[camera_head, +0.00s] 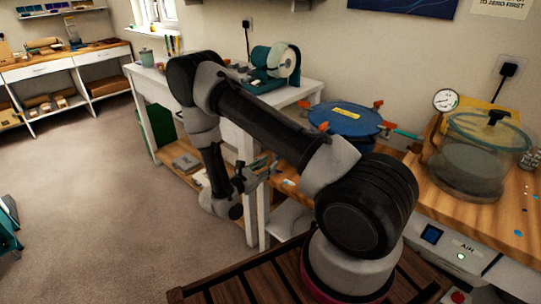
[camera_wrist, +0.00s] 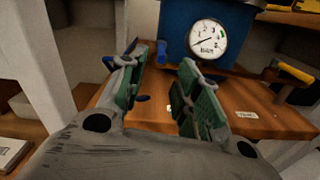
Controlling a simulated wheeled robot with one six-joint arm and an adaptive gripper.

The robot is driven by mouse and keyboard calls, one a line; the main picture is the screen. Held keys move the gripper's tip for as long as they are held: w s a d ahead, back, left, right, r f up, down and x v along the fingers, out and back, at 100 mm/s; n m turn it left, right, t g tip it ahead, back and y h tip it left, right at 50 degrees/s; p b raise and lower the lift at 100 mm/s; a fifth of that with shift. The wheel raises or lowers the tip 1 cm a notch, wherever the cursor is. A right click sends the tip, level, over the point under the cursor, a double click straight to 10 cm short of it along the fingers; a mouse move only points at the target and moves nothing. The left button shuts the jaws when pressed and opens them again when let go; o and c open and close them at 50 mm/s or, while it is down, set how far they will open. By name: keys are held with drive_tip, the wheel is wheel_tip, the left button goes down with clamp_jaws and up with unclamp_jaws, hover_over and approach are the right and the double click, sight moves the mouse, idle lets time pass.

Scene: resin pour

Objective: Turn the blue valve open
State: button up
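My gripper (camera_wrist: 168,70) is open in the wrist view, its two green-padded fingers apart with nothing clearly between them. In the head view my gripper (camera_head: 242,180) is small and dark beside the bench. Blue pieces that look like the blue valve (camera_wrist: 131,47) show around the left finger in the wrist view. That finger hides most of them, and I cannot tell whether it touches them. Behind stands a blue pot (camera_wrist: 183,20) with a round white gauge (camera_wrist: 207,39). In the head view the blue pot (camera_head: 345,121) has orange clamps; no blue valve is clear there.
A wooden bench top (camera_wrist: 262,118) lies under the fingers. A yellow-orange handle (camera_wrist: 293,71) sticks out at the right. A white upright post (camera_wrist: 50,55) stands close on the left. In the head view a clear chamber (camera_head: 474,160) stands right of the pot. The carpet (camera_head: 80,190) is open at left.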

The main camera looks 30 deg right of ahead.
drive_tip(key=x, duration=0.7)
drive_tip(key=shift+d+r, duration=0.3)
drive_tip(key=shift+d, duration=0.05)
drive_tip(key=shift+c, duration=0.5)
clamp_jaws()
